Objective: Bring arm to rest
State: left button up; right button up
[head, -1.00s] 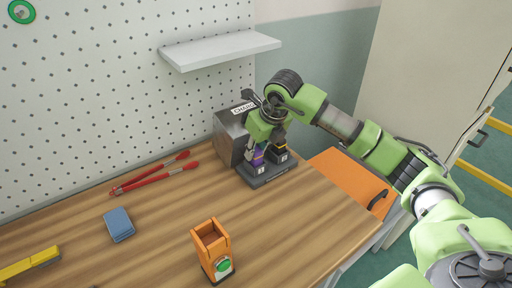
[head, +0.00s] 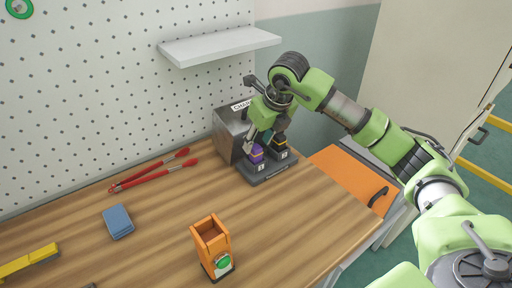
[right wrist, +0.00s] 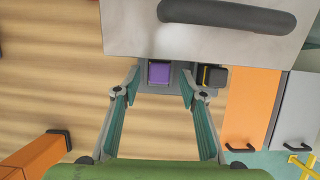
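My right gripper (head: 258,141) is just above the charger in the head view. In the right wrist view its two fingers (right wrist: 157,95) are spread apart with nothing between them. A purple battery (head: 257,154) sits in the left slot of the charger base (head: 268,175); in the right wrist view the purple battery (right wrist: 159,73) lies just beyond the fingertips. A black and yellow battery (head: 280,143) sits in the right slot, also seen beside the purple one in the right wrist view (right wrist: 212,76). My left gripper is not in view.
The grey charger box (head: 228,135) stands behind the base, below a white shelf (head: 220,47). Red tongs (head: 152,172), a blue box (head: 118,222), a yellow tool (head: 28,262) and an orange holder (head: 212,248) are on the wooden table. An orange drawer unit (head: 345,177) is at right.

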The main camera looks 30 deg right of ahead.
jog(key=b+v, duration=0.1)
jog(key=v, duration=0.7)
jog(key=shift+r, duration=0.35)
